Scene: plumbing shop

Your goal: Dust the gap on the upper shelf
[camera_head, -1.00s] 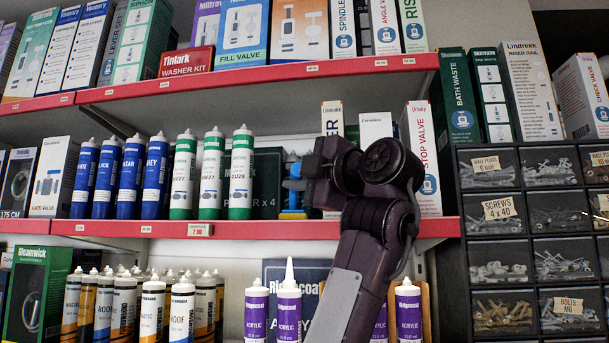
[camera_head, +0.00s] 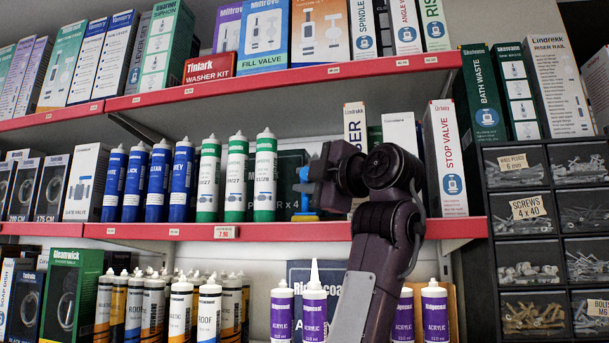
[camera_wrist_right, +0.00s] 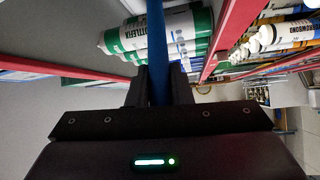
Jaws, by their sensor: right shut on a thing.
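My right gripper (camera_head: 318,187) is at the middle shelf level, seen from the side with its fingers hard to make out. It is shut on a blue tool, which shows at the fingers (camera_head: 303,188); in the right wrist view its blue handle (camera_wrist_right: 156,45) stands between the two fingers. A yellow strip shows low on the tool, close to the shelf's red front edge (camera_head: 270,231). The tool is just right of the green-and-white cartridges (camera_head: 265,178), in front of a dark green box (camera_head: 290,165). Whether it touches the shelf cannot be told. My left gripper is not in view.
Blue cartridges (camera_head: 157,182) stand further left. Right of my gripper are a STOP VALVE box (camera_head: 447,160) and other boxes, partly hidden by my arm. Above is a shelf edge (camera_head: 300,77) with boxes. A drawer rack (camera_head: 535,235) stands at the right.

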